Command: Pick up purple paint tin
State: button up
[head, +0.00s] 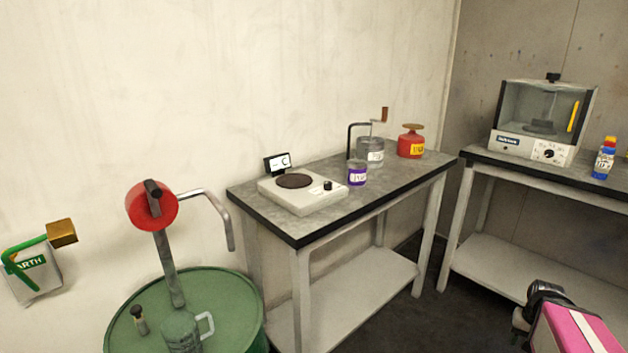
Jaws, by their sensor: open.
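The purple paint tin (357,172) is small, with a grey upper part and a purple band with a white label. It stands upright on the near table (392,195), just right of the white hotplate (322,200). My gripper (528,304) is at the lower right, a dark end beside a pink and white part of my arm. It is open, low in front of the right table and well away from the tin. Its fingertips show only partly, and nothing is seen in it.
A grey tin with a crank (370,152) stands close behind the purple tin, and a red can (411,144) is farther right. A green drum (235,310) with a red-wheeled pump is at front left. A right table (480,155) bears a glass-fronted cabinet (508,115) and a blue bottle (603,162).

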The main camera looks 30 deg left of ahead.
aim_at(356, 169)
jog(key=u, duration=1.45)
jog(key=l, duration=0.75)
jog(key=k+l+z, duration=0.15)
jog(key=l, duration=0.6)
